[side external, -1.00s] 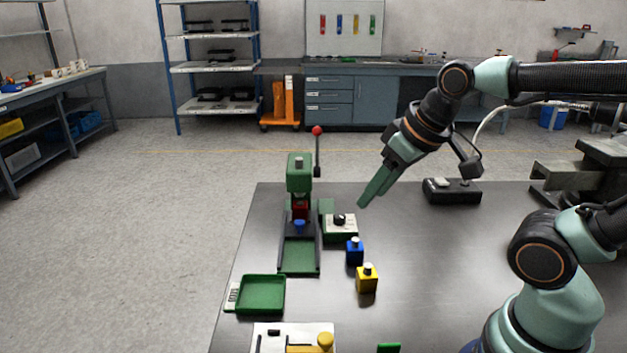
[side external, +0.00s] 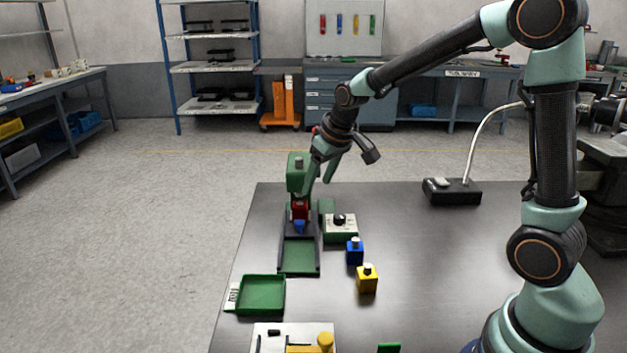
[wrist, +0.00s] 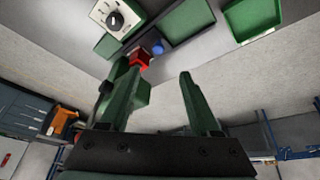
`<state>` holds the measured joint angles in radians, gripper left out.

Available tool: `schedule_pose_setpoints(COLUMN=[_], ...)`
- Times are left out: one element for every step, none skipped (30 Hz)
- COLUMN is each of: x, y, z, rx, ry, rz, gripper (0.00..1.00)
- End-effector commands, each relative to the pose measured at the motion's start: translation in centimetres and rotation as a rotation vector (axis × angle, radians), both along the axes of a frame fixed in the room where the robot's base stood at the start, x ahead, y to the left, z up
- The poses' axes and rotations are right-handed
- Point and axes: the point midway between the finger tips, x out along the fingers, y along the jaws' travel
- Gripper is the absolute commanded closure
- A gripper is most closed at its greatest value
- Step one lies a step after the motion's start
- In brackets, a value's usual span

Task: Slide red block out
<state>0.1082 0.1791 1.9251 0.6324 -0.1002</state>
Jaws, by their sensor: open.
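The red block (side external: 299,210) sits inside the green press (side external: 298,173), under its head, with a small blue knob (side external: 299,227) in front of it. In the wrist view the red block (wrist: 139,59) shows just beyond the left fingertip, with the blue knob (wrist: 157,47) beside it. My gripper (side external: 318,186) is open and empty at the right side of the press, beside its head and above the red block. In the wrist view the fingers (wrist: 153,72) are spread apart. I cannot tell whether a finger touches the press.
A green slide bed (side external: 298,256) runs forward from the press. A control box with a black dial (side external: 340,228) stands to its right. A blue block (side external: 355,252) and a yellow block (side external: 367,279) stand nearer. A green tray (side external: 262,294) lies at front left.

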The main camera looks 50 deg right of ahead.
Motion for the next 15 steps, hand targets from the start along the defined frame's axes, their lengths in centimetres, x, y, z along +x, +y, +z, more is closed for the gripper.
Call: schedule_pose_setpoints(x=[0.8,1.1,1.5,1.8,2.0,2.2,2.3,2.4,2.6,2.6,2.7,2.8,3.0,3.1,3.3], y=[-0.4,-0.5,-0.7,-0.8,-0.9,-1.0,-1.1,-1.1,-1.2,-1.2,-1.2,-1.2,-1.1,-1.1,-1.1], z=[-1.0,-1.5,-2.0,-2.3,-2.5,-2.8,-2.9,-3.1,-3.3,-3.5,-3.7,-4.0,-4.3,-4.7,-5.3], rx=[0.0,-0.002,-0.003,-0.003,-0.003,-0.004,-0.004,-0.004,-0.004,-0.004,-0.004,-0.004,-0.004,-0.003,-0.003], ry=[0.009,0.011,0.014,0.014,0.014,0.015,0.016,0.015,0.016,0.017,0.017,0.017,0.017,0.019,0.02], rz=[-0.002,-0.001,-0.002,-0.003,-0.003,-0.003,-0.004,-0.003,-0.004,-0.003,-0.003,-0.003,-0.003,-0.002,-0.002], gripper=[0.37,0.37,0.37,0.37,0.37,0.37,0.37,0.37,0.37,0.37,0.37,0.37,0.37,0.37,0.37])
